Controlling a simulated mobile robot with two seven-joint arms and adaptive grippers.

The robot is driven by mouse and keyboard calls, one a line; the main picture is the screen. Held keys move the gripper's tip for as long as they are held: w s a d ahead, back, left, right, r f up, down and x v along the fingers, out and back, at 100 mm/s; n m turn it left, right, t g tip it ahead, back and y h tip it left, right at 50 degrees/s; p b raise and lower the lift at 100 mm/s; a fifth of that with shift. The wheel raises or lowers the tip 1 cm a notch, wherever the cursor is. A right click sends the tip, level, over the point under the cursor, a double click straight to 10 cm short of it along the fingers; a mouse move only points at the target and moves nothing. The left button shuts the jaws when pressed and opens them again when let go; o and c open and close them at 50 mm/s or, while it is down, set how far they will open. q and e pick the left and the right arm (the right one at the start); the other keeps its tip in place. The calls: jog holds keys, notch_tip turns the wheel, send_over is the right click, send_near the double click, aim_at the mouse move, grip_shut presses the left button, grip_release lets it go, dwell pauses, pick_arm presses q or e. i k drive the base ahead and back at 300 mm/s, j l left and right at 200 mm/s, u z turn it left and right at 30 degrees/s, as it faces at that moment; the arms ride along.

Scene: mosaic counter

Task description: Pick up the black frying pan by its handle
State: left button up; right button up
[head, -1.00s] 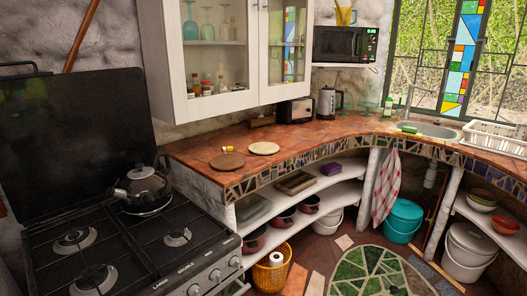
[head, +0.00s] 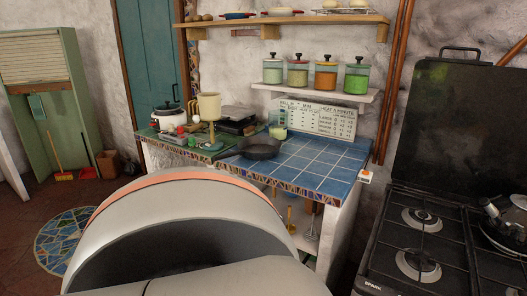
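The black frying pan (head: 260,147) sits on the blue tiled counter (head: 318,167), toward its left part. A short dark piece, likely its handle, points left from the pan toward the green tiled section. A large pale, rounded part of my own arm fills the lower middle of the head view, in front of the counter. Neither gripper shows, so I cannot see where they are relative to the pan.
A gas stove (head: 417,240) with a kettle (head: 513,222) stands at the right. A white cooker (head: 168,118) and a cream mixer-like appliance (head: 209,112) stand left of the pan. Jars (head: 326,74) line a shelf above. Blue tiles right of the pan are clear.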

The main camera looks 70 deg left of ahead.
aim_at(256, 147)
jog(key=u, duration=2.45)
